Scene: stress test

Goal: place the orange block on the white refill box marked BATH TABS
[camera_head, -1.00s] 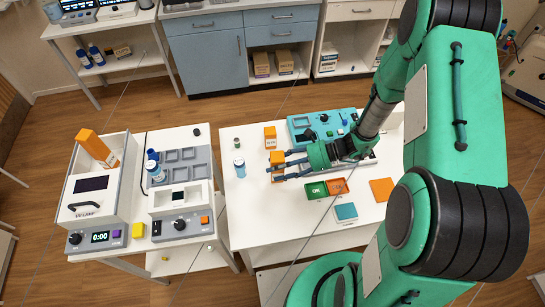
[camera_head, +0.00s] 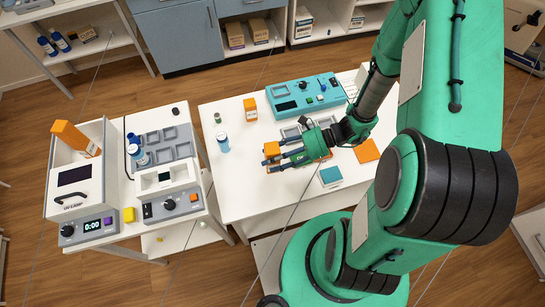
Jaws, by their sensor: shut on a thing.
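My gripper (camera_head: 274,158) is over the right-hand white table, its fingers pointing left. It is shut on a small orange block (camera_head: 271,149) at its fingertips. I cannot tell whether the block touches the tabletop. A low white box with a teal top (camera_head: 331,175) lies to the right of and nearer than the gripper. Its marking is too small to read, so I cannot tell whether it is the BATH TABS box. My gripper and wrist hide part of the table, including most of the green and orange pads.
An orange box (camera_head: 250,109) and a blue-white bottle (camera_head: 223,143) stand on the table's left. A teal device (camera_head: 305,93) lies behind the gripper, and a flat orange square (camera_head: 367,151) lies right. The left table (camera_head: 122,205) carries a UV lamp unit. The table's front left is clear.

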